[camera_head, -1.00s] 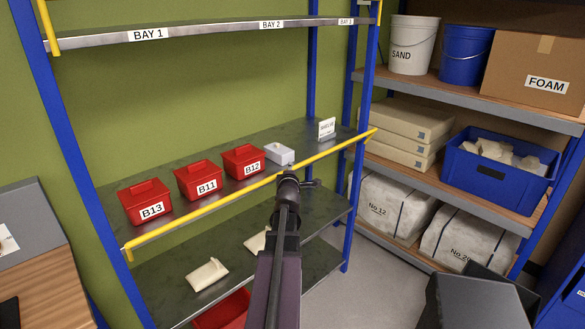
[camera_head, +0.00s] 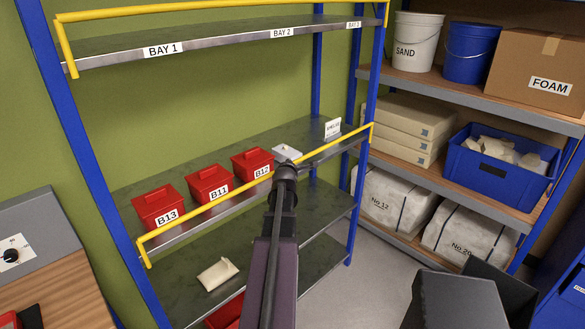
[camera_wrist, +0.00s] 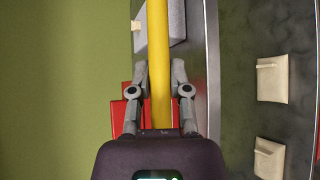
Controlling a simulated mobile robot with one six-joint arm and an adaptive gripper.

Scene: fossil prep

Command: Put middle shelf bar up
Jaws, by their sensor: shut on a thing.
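The middle shelf bar (camera_head: 340,142) is a yellow rail along the front of the middle shelf (camera_head: 178,232). It stands a little above the shelf's front edge, with its end legs reaching down to the blue posts. My gripper (camera_head: 287,163) is at about the middle of the bar, largely hidden behind my own arm in the head view. In the wrist view, my gripper's fingers (camera_wrist: 158,82) lie on both sides of the yellow bar (camera_wrist: 157,40) and are shut on it.
Red bins B13 (camera_head: 157,206), B11 (camera_head: 209,185) and B12 (camera_head: 252,163) stand behind the bar, beside a small grey-white box (camera_head: 287,151). The top shelf has its own raised yellow bar (camera_head: 220,7). A pale packet (camera_head: 217,274) lies on the lower shelf.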

